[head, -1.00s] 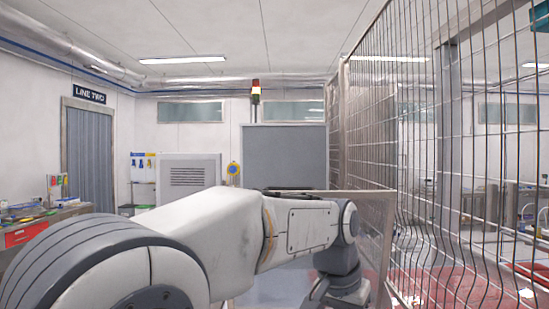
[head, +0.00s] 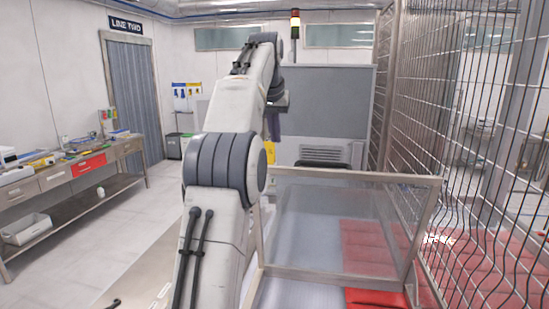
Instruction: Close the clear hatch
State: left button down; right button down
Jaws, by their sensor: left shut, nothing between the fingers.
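The clear hatch (head: 335,222) is a see-through panel in a pale metal frame, right of centre in the head view. It stands raised and tilted, not lying flat. A red surface shows through its right part. My left arm rises in front of it on the left, bends at the top and points down. My left gripper (head: 273,122) is small and dark, partly hidden behind the arm. My right gripper is not in view.
A tall wire mesh fence (head: 455,130) runs along the right side, close to the hatch. A grey cabinet (head: 330,100) stands behind it. A workbench (head: 70,172) with small items is at the far left.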

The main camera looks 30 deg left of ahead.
pick_arm(q)
jog(key=shift+s+d+f+b, duration=0.1)
jog(key=shift+f+b, duration=0.1)
jog(key=shift+f, duration=0.9)
jog(key=shift+s+d+f+b, duration=0.1)
jog(key=shift+s+f+b, duration=0.05)
jog(key=shift+f, duration=0.9)
jog(key=shift+s+f+b, duration=0.1)
jog(key=shift+f+b, duration=0.1)
jog(key=shift+f, duration=0.9)
jog(key=shift+f, duration=0.1)
